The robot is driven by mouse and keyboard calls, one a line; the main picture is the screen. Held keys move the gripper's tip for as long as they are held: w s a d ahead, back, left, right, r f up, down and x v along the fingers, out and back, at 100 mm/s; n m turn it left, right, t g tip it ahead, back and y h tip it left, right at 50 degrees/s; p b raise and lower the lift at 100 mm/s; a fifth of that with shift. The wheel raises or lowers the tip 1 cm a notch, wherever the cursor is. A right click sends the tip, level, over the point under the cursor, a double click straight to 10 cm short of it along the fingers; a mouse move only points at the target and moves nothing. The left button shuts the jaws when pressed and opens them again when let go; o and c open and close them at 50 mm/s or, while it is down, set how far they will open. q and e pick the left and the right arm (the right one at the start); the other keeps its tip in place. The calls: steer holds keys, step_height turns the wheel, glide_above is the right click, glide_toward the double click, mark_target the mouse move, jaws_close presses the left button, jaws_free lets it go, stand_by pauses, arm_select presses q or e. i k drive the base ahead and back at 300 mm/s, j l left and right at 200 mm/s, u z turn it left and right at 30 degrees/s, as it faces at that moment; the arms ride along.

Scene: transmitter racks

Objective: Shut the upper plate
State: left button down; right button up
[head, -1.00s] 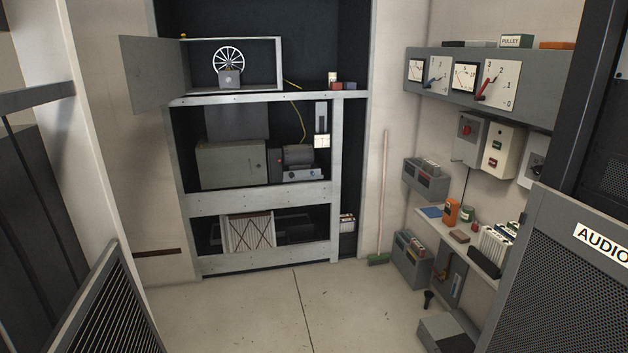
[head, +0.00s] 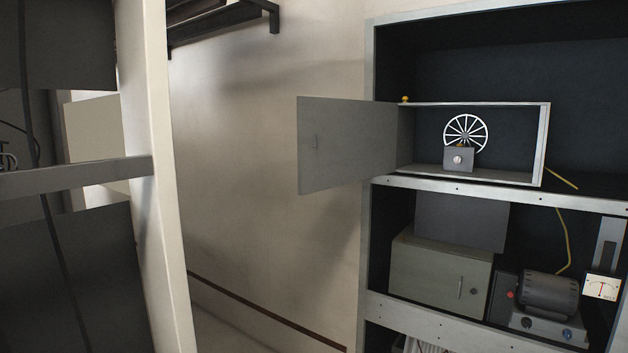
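The upper plate (head: 346,145) is a flat grey panel hinged at the left side of an open box (head: 545,146) on the upper shelf of the rack. It stands swung open, out to the left of the box. Inside the box are a white spoked wheel (head: 465,131) and a small grey block with a round knob (head: 458,159). A small yellow knob (head: 405,99) sits at the top near the hinge. Neither of my grippers shows in the head view.
Below are a closed grey-green cabinet (head: 440,275), a dark motor (head: 549,294) and a small dial meter (head: 602,287). A pale upright post (head: 160,200) stands close at the left. Bare wall (head: 265,190) lies between post and rack. A dark bracket shelf (head: 222,22) hangs above.

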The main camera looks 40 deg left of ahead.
mark_target(357, 139)
steer(key=i+j+u, duration=0.1)
steer(key=i+u, duration=0.3)
steer(key=i, duration=0.2)
steer(key=i+l+u, duration=0.1)
steer(key=i+u, duration=0.35)
steer(key=i+l+u, duration=0.4)
steer(key=i, duration=0.25)
steer(key=j, duration=0.1)
